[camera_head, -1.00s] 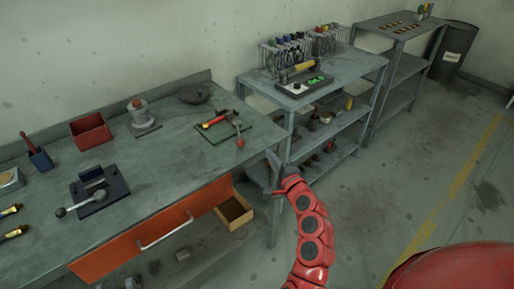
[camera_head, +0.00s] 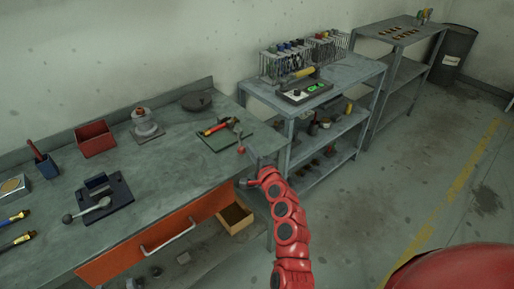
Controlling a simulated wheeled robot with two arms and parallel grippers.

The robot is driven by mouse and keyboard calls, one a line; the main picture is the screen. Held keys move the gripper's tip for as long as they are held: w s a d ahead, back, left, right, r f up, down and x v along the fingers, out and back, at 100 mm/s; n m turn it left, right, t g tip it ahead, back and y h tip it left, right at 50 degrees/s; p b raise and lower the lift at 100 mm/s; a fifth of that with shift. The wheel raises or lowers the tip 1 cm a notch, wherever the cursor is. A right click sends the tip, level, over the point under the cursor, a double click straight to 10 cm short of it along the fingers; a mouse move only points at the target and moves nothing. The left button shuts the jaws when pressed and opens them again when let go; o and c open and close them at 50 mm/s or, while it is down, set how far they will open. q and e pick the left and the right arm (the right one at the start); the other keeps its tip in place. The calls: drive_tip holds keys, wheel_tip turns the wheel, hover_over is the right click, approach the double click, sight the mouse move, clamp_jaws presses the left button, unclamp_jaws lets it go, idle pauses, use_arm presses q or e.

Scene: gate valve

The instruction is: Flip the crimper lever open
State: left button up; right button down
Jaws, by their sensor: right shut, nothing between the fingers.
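A green plate (camera_head: 216,141) near the right end of the workbench carries a red and yellow tool and a grey lever with a red ball knob (camera_head: 241,149). I take this as the crimper, but its parts are small. The lever points toward the bench's front right corner. My right gripper (camera_head: 244,183) is shut and empty just off the bench's front edge, below and close to the knob. It looks apart from the lever. My left gripper is not in view.
A dark blue fixture with a grey ball-ended handle (camera_head: 100,205), a red bin (camera_head: 94,138) and a grey round fixture (camera_head: 145,122) stand on the bench. An orange drawer (camera_head: 160,240) is open below. A shelf table (camera_head: 350,72) stands to the right.

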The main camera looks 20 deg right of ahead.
sight(231, 160)
drive_tip(key=shift+a+f, duration=0.1)
idle(0.3)
drive_tip(key=shift+a+h+p, duration=0.25)
drive_tip(key=shift+h+p, duration=0.05)
drive_tip(key=shift+p, duration=0.4)
drive_tip(key=shift+a+m+h, duration=0.2)
drive_tip(key=shift+m+h, duration=0.1)
drive_tip(key=shift+a+m+h+p, duration=0.5)
drive_tip(key=shift+h+p, duration=0.2)
drive_tip(key=shift+p, duration=0.5)
drive_tip(key=shift+a, duration=0.3)
drive_tip(key=shift+w+a+p, duration=0.15)
drive_tip(key=shift+a+p, duration=0.25)
drive_tip(key=shift+a, duration=0.2)
drive_tip(key=shift+w+a, duration=0.3)
drive_tip(key=shift+a, duration=0.45)
drive_tip(key=shift+w+a, duration=0.25)
drive_tip(key=shift+a, duration=0.55)
